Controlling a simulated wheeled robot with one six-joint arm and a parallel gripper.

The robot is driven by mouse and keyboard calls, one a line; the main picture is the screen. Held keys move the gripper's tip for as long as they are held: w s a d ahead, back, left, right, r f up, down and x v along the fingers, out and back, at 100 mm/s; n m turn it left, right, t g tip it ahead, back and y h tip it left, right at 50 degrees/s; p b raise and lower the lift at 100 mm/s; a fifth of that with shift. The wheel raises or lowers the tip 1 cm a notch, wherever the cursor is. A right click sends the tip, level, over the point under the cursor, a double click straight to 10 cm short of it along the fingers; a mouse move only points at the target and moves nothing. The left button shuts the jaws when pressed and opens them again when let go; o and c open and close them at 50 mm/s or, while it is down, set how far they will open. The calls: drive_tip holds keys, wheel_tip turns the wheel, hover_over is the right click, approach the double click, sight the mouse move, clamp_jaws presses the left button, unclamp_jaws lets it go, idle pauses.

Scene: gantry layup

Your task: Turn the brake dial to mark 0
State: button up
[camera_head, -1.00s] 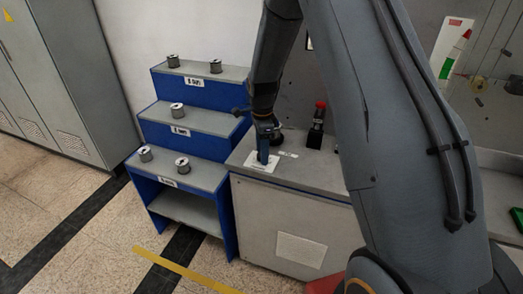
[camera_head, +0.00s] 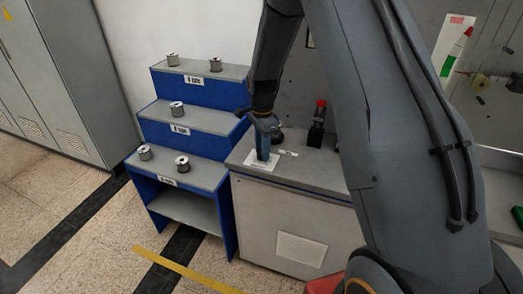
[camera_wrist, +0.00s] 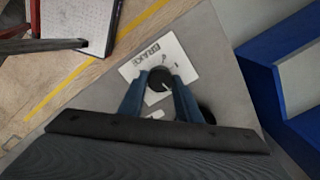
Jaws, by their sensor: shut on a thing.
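The brake dial (camera_wrist: 160,79) is a dark round knob with a pale pointer line, in the wrist view. It sits on a white plate (camera_wrist: 141,66) printed BRAKE, on the grey cabinet top. My gripper (camera_wrist: 159,77) comes down over the dial, with one blue finger on each side, shut on it. The scale marks are too small and partly hidden to read. In the head view my gripper (camera_head: 263,154) stands over the white plate (camera_head: 259,165), and its fingers hide the dial.
A black device with a red top (camera_head: 317,122) stands on the grey cabinet (camera_head: 295,174), right of my gripper. Blue stepped shelving (camera_head: 192,148) with several metal spools is close on the left. A yellow floor line (camera_head: 185,269) crosses the open floor in front.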

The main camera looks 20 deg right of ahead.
drive_tip(key=n, duration=0.3)
drive_tip(key=shift+w+r+n+b, duration=0.1)
drive_tip(key=shift+w+n+b, duration=0.1)
drive_tip(key=shift+n+b, duration=0.2)
drive_tip(key=n, duration=0.3)
drive_tip(key=shift+n, duration=0.3)
drive_tip(key=n+b, duration=0.1)
drive_tip(key=n, duration=0.5)
drive_tip(key=shift+w+r, duration=0.1)
drive_tip(key=n, duration=0.5)
drive_tip(key=shift+n, duration=0.4)
drive_tip(key=n, duration=0.4)
drive_tip(key=shift+n+b, duration=0.35)
drive_tip(key=shift+n, duration=0.35)
